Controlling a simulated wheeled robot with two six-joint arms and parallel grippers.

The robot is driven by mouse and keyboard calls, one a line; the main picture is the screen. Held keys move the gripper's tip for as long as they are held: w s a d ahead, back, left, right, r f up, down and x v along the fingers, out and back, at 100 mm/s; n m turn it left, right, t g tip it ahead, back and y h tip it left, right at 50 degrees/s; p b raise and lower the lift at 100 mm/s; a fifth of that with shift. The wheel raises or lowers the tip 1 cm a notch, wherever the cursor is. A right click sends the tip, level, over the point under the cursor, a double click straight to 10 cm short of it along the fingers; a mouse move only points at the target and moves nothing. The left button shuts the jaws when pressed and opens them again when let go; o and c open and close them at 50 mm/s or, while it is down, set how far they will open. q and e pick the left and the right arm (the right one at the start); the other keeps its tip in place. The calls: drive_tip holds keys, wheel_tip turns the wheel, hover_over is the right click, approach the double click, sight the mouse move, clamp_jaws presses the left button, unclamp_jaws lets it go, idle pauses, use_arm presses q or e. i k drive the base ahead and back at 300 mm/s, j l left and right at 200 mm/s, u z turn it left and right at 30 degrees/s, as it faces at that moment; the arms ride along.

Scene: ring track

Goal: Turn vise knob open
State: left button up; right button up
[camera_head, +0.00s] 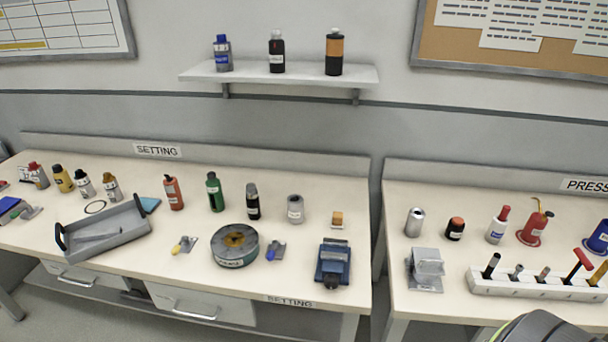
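A small blue vise (333,262) stands near the front right corner of the table labelled "SETTING". A dark round knob (332,283) sits at its front end, facing me. The vise is small in the picture, so I cannot tell how far its jaws are apart. Neither of my grippers shows in the head view. Nothing is seen touching the vise or its knob.
A round grey-green drum (234,246) and a small blue-handled piece (275,251) lie left of the vise. A grey tray (104,236) sits further left. Several bottles line the back. A gap separates the right table (455,290), which bears a tool rack (530,287).

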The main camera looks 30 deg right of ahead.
sight(332, 282)
drive_tip(key=z, duration=1.3)
